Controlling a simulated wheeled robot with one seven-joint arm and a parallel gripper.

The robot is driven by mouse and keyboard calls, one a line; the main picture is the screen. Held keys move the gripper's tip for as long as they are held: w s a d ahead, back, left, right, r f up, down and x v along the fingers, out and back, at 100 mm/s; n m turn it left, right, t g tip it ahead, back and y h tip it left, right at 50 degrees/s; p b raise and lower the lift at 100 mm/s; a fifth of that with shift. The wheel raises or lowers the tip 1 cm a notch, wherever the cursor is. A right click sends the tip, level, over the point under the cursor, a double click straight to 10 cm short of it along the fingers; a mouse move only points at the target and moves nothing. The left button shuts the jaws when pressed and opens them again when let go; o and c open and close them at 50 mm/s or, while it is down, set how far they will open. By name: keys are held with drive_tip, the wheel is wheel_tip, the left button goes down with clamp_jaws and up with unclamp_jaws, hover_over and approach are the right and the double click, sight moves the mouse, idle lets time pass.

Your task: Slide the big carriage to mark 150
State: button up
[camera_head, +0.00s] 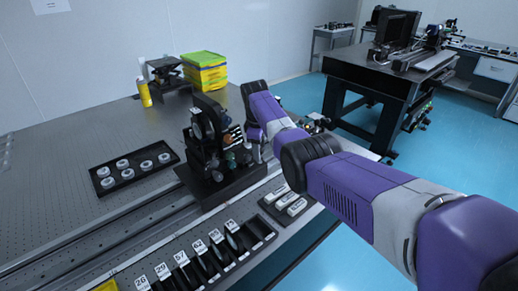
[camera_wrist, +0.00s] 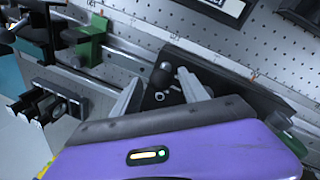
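The big carriage (camera_head: 222,187) is a wide black block on the long rail (camera_head: 120,232) in the head view, with a tall black optical mount (camera_head: 208,128) on top. In the wrist view its dark plate (camera_wrist: 228,82) fills the middle right. A black ball-ended knob (camera_wrist: 162,73) stands on it. My gripper (camera_wrist: 159,78) is open, with one grey finger on each side of the knob and gaps showing. Whether a finger touches the knob I cannot tell. In the head view my fingers are hidden beside the carriage's right side. Mark 150 cannot be read in either view.
A black tray with white round parts (camera_head: 130,170) lies left of the rail. A row of numbered slots (camera_head: 205,258) and a tray of pale blocks (camera_head: 286,204) line the front edge. Yellow-green boxes (camera_head: 205,70) stand behind. The rail's near left stretch looks clear.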

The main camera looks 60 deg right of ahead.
wheel_tip(320, 180, up, 8)
drive_tip(key=a, duration=0.1)
drive_tip(key=shift+s+a+f, duration=0.15)
drive_tip(key=shift+s+a, duration=0.05)
idle(0.4)
drive_tip(key=shift+s, duration=0.1)
idle(0.4)
